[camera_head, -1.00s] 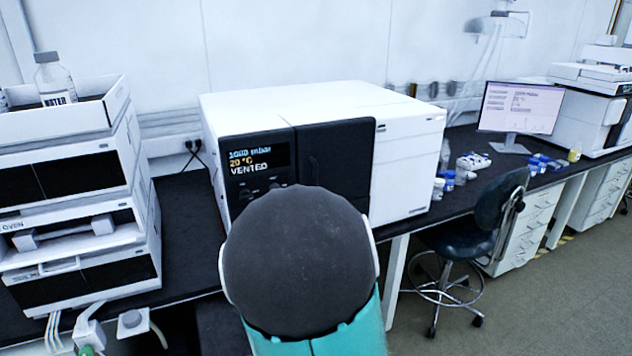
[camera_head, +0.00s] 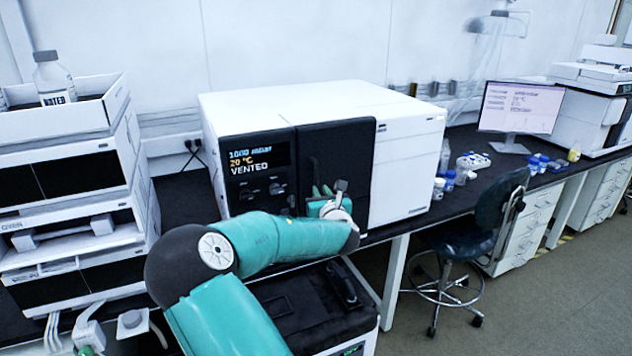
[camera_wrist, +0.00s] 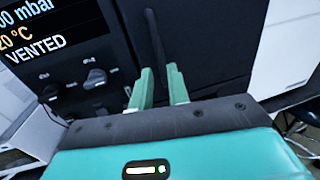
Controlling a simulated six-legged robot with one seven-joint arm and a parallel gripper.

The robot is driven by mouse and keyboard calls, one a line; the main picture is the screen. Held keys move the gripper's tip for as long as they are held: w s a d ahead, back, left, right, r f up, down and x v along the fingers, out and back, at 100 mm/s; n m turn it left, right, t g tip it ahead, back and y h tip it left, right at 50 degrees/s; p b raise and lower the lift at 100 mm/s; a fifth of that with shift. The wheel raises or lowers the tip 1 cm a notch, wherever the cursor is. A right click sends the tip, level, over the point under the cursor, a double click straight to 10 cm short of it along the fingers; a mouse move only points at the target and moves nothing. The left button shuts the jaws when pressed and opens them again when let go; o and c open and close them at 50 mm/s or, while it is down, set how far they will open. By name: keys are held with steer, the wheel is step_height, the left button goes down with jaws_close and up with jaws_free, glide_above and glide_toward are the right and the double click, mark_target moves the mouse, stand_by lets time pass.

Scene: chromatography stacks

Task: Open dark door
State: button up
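The dark door (camera_head: 345,150) is on the front of a white instrument and looks shut. It also fills the middle of the wrist view (camera_wrist: 205,40). A thin dark upright handle (camera_wrist: 154,40) stands on it near its left edge. My gripper (camera_head: 318,192) is in front of the lower left part of the door. In the wrist view its two green fingers (camera_wrist: 161,84) are apart, with the handle's lower end between or just beyond them. I cannot tell if they touch it. The wrist body hides what lies below.
Left of the door is a panel (camera_head: 262,158) with a display and several knobs. Stacked white modules (camera_head: 70,170) stand at the left. A dark-topped unit (camera_head: 310,310) sits below the bench front. A chair (camera_head: 490,215) stands at right, with open floor beyond.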

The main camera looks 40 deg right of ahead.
mark_target(316, 181)
steer(key=x, duration=0.7)
steer(key=shift+w+d, duration=0.1)
steer(key=shift+w, duration=0.05)
jaws_close()
